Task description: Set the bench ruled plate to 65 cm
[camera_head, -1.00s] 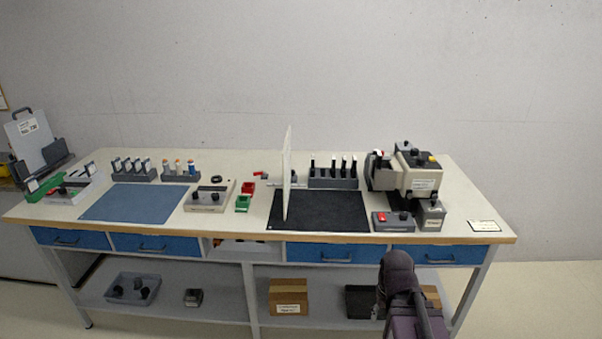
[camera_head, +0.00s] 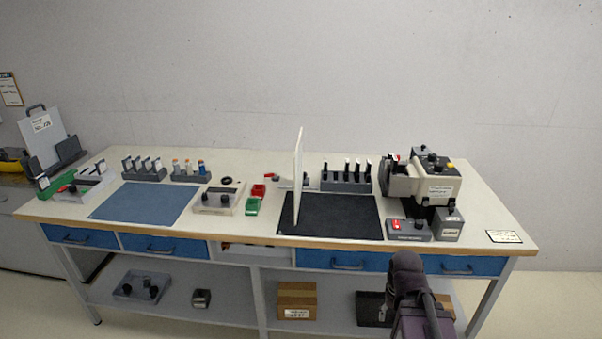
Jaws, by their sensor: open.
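A thin white upright plate (camera_head: 298,178) stands near the middle of the bench, seen almost edge-on, at the left part of a dark mat (camera_head: 345,217). It is probably the ruled plate; no ruling or scale can be read on it from here. Part of my arm (camera_head: 410,290) shows at the bottom right, in front of the bench's front edge and well apart from the plate. My gripper's fingers cannot be seen.
The bench top (camera_head: 260,226) also carries a blue mat (camera_head: 145,203), racks of small tools, red and green bins (camera_head: 253,206), and a grey-beige machine (camera_head: 425,182) at the right. A lower shelf holds a cardboard box (camera_head: 297,299).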

